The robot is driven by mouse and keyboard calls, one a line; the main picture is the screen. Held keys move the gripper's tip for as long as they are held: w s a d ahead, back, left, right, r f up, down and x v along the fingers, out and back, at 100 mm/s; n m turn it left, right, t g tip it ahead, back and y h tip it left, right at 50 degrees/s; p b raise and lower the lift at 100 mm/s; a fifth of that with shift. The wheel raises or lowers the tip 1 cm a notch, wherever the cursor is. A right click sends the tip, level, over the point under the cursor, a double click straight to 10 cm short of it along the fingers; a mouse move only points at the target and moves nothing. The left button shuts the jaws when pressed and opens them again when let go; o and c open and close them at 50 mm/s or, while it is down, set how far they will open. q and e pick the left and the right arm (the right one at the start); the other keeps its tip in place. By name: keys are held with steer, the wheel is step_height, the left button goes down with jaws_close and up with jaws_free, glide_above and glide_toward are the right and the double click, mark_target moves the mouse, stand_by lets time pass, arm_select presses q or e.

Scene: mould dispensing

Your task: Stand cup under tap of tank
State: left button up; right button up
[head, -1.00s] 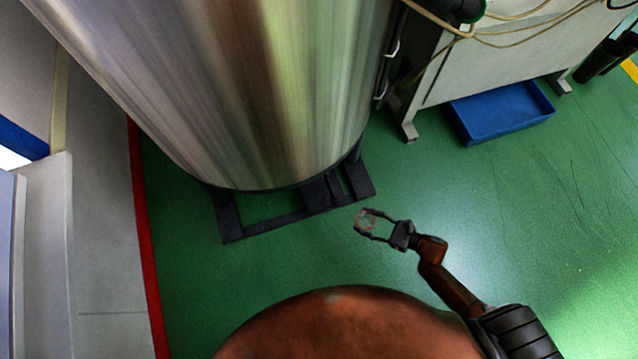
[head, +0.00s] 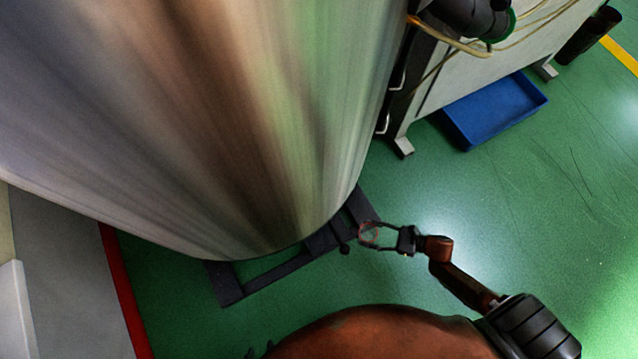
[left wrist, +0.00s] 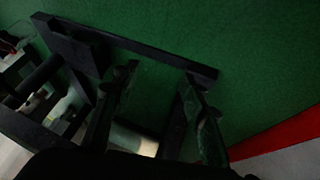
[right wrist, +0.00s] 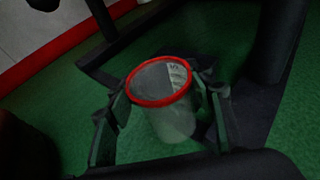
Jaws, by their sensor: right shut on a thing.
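The tank (head: 230,120) is a large brushed-metal cylinder filling the upper left of the head view, on a black base frame (head: 275,270). My right gripper (head: 375,235) is shut on a clear cup with a red rim (right wrist: 160,100), beside the base frame. The right wrist view shows the fingers on both sides of the cup, its mouth facing the camera.
A white bench (head: 490,75) with cables stands at upper right, with a blue tray (head: 495,112) on the floor below it. Dark cylinders (head: 588,35) stand at far right. Green floor (head: 520,220) is clear to the right. A red floor stripe (head: 125,300) runs at left.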

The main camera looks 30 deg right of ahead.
steer(key=b+x, duration=0.1)
steer(key=x, duration=0.4)
steer(key=r+b+x, duration=0.1)
steer(key=b+x, duration=0.1)
steer(key=x, duration=0.4)
steer(key=r+b+x, duration=0.1)
steer(key=b+x, duration=0.1)
steer(key=x, duration=0.4)
steer(key=shift+w+a+r, duration=0.2)
steer(key=shift+a, duration=0.2)
steer(key=shift+f+b, duration=0.45)
steer(key=shift+f, duration=0.05)
arm_select(q)
step_height(320, 180, down, 7)
steer(key=s+a+m+t, duration=0.1)
steer(key=t, duration=0.2)
steer(key=shift+s+a+t, duration=0.25)
steer(key=shift+a+t, duration=0.05)
steer(key=shift+a, duration=0.05)
arm_select(e)
steer(key=shift+w+r, duration=0.1)
steer(key=o, duration=1.1)
